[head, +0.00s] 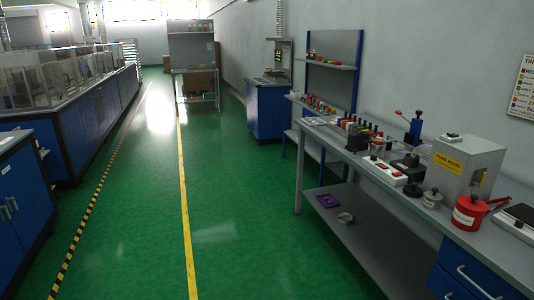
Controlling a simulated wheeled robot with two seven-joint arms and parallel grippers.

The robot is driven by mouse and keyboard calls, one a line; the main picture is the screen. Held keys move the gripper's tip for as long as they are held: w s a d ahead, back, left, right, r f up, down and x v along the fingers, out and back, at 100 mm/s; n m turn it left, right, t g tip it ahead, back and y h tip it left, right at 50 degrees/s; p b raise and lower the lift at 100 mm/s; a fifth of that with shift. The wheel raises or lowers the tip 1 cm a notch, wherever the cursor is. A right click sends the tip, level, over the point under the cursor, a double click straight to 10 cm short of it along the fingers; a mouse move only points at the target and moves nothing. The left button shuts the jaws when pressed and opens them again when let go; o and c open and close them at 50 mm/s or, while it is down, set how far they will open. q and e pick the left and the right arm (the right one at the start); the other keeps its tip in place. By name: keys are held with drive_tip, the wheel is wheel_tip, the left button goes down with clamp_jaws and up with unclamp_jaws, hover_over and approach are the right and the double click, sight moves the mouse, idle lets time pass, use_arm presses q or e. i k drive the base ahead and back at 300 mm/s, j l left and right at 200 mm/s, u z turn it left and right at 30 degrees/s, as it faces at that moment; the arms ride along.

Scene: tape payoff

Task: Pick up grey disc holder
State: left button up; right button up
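A small round grey thing (345,218) lies on the lower shelf of the workbench at the right. It looks like the grey disc holder, but it is too small to make out in detail. Another grey round thing with a knob (432,198) stands on the bench top beside the red can. Neither of my grippers is in view.
A purple item (327,201) lies on the lower shelf (375,245). The bench top (345,148) holds many small items, a grey box (466,165) and a red can (468,212). Blue cabinets (90,125) line the left. The green floor (230,220) between is clear.

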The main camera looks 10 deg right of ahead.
sight(359, 125)
drive_tip(key=i+z, duration=0.15)
drive_tip(key=i, duration=0.35)
drive_tip(key=i+j+z, duration=0.15)
drive_tip(key=i, duration=0.35)
drive_tip(key=i+j+z, duration=0.1)
drive_tip(key=i, duration=0.35)
drive_tip(key=i+j+z, duration=0.2)
drive_tip(key=i+z, duration=0.25)
drive_tip(key=i+j+z, duration=0.3)
drive_tip(key=z, duration=0.15)
drive_tip(key=i+j+z, duration=0.3)
drive_tip(key=j+z, duration=0.15)
drive_tip(key=i+j+z, duration=0.1)
drive_tip(key=j, duration=0.15)
drive_tip(key=i+j+z, duration=0.1)
drive_tip(key=j, duration=0.1)
